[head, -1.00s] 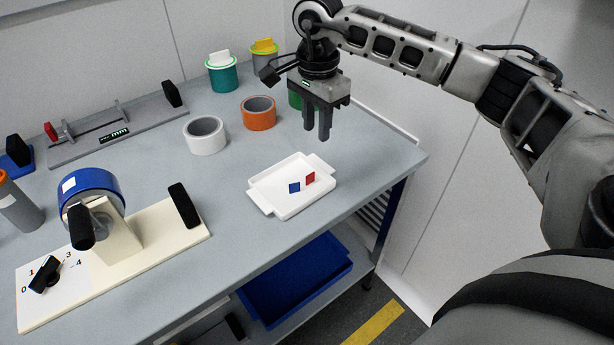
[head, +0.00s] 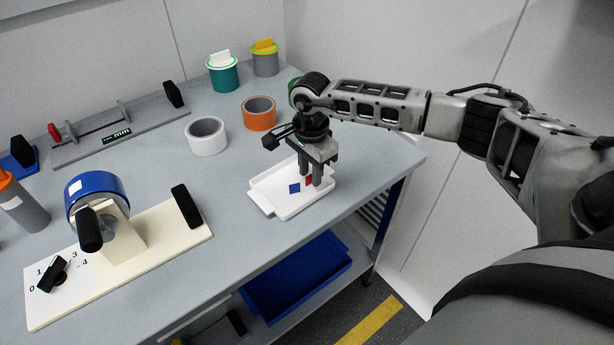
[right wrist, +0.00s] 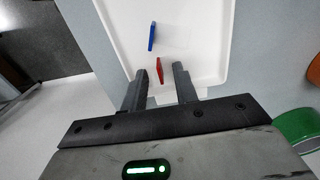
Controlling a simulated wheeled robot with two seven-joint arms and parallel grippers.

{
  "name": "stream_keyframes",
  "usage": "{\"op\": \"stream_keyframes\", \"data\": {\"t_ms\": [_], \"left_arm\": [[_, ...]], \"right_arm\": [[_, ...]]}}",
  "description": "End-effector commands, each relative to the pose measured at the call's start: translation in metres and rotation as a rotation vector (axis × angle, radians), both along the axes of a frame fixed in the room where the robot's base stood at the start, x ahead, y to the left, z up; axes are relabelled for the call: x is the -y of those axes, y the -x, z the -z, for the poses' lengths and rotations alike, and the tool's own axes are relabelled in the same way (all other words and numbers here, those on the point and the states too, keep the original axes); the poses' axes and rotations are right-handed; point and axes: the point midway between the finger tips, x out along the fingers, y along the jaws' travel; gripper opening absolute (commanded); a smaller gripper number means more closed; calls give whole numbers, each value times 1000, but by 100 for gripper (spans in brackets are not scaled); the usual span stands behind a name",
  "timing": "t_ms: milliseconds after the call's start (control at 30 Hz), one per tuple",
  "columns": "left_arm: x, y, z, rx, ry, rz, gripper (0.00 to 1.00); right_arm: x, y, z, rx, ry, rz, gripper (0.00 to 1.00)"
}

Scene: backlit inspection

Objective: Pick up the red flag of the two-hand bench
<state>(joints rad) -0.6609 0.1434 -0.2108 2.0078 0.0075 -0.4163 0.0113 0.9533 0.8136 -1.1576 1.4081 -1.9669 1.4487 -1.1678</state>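The red flag (head: 309,181) stands in the white tray (head: 262,199) near the front right of the bench, partly hidden by my right gripper in the head view. In the right wrist view the red flag (right wrist: 159,70) shows upright between and just beyond the fingertips. A blue flag (head: 294,189) stands to its left; it also shows in the right wrist view (right wrist: 152,36). My right gripper (head: 311,184) points down over the tray. Its fingers (right wrist: 159,82) are apart, with a gap on both sides of the red flag. My left gripper is not in view.
Behind the tray are a white tape roll (head: 207,136), an orange one (head: 259,112) and lidded tubs (head: 222,75). A cream board with a blue-ringed device (head: 97,190) stands left. A blue bin (head: 295,279) is below the bench.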

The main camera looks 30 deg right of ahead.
Motion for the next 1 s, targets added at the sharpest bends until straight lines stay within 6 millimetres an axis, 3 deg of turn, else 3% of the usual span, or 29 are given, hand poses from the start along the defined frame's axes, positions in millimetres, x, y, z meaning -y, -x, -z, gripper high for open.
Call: {"op": "stream_keyframes", "data": {"t_ms": [133, 233, 267, 767, 1000], "left_arm": [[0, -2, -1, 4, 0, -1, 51], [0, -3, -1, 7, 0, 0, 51], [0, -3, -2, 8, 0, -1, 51], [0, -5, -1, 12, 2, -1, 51], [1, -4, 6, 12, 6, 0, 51]], "right_arm": [[0, 0, 0, 0, 0, 0, 29], [0, 0, 0, 0, 0, 0, 1], [0, 0, 0, 0, 0, 0, 0], [0, 0, -5, 1, 0, 1, 0], [1, 2, -35, 5, 0, -1, 0]]}}
